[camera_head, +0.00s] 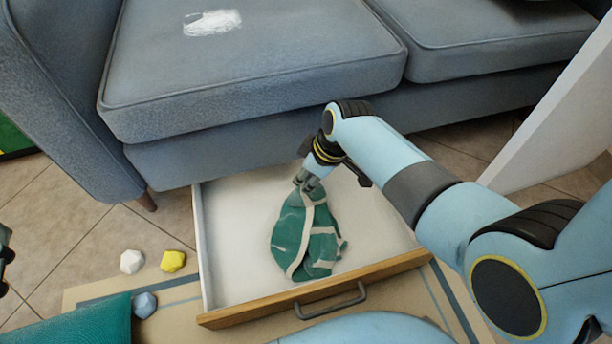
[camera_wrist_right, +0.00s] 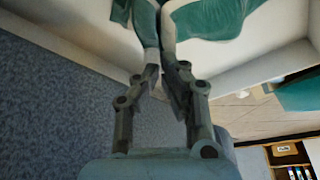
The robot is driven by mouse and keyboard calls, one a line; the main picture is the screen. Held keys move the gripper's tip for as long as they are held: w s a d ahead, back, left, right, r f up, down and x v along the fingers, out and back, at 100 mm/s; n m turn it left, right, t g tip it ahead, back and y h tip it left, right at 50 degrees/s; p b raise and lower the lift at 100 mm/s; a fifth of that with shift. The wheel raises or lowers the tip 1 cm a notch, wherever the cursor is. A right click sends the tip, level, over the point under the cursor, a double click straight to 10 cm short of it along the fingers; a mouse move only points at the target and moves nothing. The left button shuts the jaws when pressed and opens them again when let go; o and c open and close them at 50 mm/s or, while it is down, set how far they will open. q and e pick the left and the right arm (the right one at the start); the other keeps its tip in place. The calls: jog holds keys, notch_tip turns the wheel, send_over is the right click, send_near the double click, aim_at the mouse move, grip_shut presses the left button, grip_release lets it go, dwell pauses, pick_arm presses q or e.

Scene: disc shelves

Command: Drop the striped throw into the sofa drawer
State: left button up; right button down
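The striped throw (camera_head: 305,240), teal with pale stripes, hangs bunched from my right gripper (camera_head: 309,182) inside the outline of the open sofa drawer (camera_head: 235,225). I cannot tell whether its lower end touches the drawer floor. In the right wrist view, the throw (camera_wrist_right: 215,18) spreads beyond the fingertips, with the fingers (camera_wrist_right: 164,68) close together at its bunched top. The drawer is pulled out from under the sofa; its white floor is otherwise bare. Only a dark piece of my left gripper (camera_head: 4,258) shows at the left edge, its fingers unclear.
The blue-grey sofa (camera_head: 260,70) stands behind the drawer, with a white patch on its left cushion. White (camera_head: 132,261), yellow (camera_head: 172,261) and blue-grey (camera_head: 145,304) faceted pieces lie left of the drawer, near a teal surface (camera_head: 75,322). A white panel (camera_head: 550,125) stands at right.

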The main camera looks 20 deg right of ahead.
dwell(0.3)
jog(key=shift+c, duration=0.8)
grip_release()
dwell(0.3)
